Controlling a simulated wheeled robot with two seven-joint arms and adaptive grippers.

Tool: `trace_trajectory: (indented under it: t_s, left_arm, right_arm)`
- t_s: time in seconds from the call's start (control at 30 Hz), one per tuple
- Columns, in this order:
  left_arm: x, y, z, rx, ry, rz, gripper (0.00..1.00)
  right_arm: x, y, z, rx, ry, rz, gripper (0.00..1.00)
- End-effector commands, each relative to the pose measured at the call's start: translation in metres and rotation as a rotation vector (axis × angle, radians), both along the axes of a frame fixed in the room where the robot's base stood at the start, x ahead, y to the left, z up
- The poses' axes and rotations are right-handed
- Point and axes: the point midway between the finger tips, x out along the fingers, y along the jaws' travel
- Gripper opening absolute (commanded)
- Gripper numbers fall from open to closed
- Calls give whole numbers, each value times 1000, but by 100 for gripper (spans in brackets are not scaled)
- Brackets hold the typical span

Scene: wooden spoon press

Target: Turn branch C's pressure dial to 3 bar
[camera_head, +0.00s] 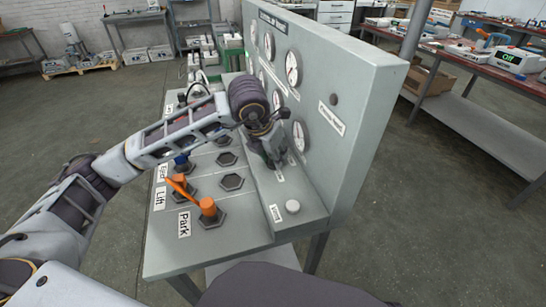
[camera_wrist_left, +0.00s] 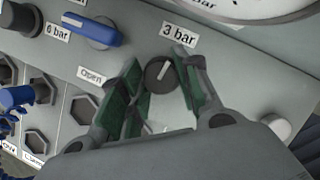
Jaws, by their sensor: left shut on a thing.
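My left gripper (camera_head: 272,152) reaches over the sloped console in front of the gauge panel. In the left wrist view its green-padded fingers (camera_wrist_left: 160,84) are on either side of a round dark dial (camera_wrist_left: 158,73), shut on it. The dial has a white pointer line aimed roughly toward the label "3 bar" (camera_wrist_left: 178,36) just beyond it. In the head view the gripper hides this dial. Its branch letter is not readable. My right gripper is not in view.
A blue lever (camera_wrist_left: 90,31) near a "6 bar" label and an "Open" label (camera_wrist_left: 91,76) are beside the dial. A white button (camera_head: 292,206) is on the near end. Orange handles (camera_head: 208,207) stand at the front left. The upright gauge panel (camera_head: 345,90) rises close behind.

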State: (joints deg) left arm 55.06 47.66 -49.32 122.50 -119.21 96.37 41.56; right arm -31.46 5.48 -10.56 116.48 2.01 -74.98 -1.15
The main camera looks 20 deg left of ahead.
Motion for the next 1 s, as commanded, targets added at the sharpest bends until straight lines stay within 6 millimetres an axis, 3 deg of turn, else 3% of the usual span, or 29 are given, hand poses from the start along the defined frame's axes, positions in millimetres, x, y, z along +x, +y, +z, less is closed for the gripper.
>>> trace_trajectory:
  t_s: [0.33, 0.83, 0.87, 1.0]
  left_arm:
    - [0, -1, 0, -1, -2, 123, 9]
    - [0, -1, 0, 0, 0, 144, 9]
    - [0, -1, 0, 0, 0, 144, 34]
    - [0, -1, 0, 0, 0, 143, 52]
  right_arm:
    - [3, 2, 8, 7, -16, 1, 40]
    - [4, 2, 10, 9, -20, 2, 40]
    - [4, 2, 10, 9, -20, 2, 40]
    - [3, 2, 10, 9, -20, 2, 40]
